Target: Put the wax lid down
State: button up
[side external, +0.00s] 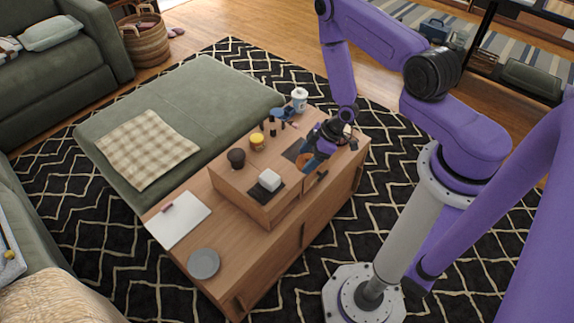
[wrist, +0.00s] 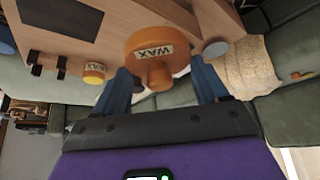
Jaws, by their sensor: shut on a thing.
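The wax lid is a round orange disc with a knob and a pale WAX label (wrist: 153,51). In the wrist view it sits between the blue fingers of my gripper (wrist: 160,78), which is shut on it. In the side view my gripper (side external: 314,158) is low over the right part of the raised wooden top, with a small part of the orange lid (side external: 304,160) showing beside it. I cannot tell whether the lid touches the surface.
A white container (side external: 299,97) is behind. A grey plate (side external: 204,263) lies lower, in front.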

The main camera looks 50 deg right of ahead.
jog(key=w+f, duration=0.7)
jog(key=w, duration=0.1)
jog(key=shift+w+d+f, duration=0.2)
jog(key=shift+w+f, duration=0.1)
jog(key=shift+f, duration=1.6)
jog(key=o, duration=0.8)
jog(key=shift+f, duration=0.1)
jog(key=shift+c, duration=0.2)
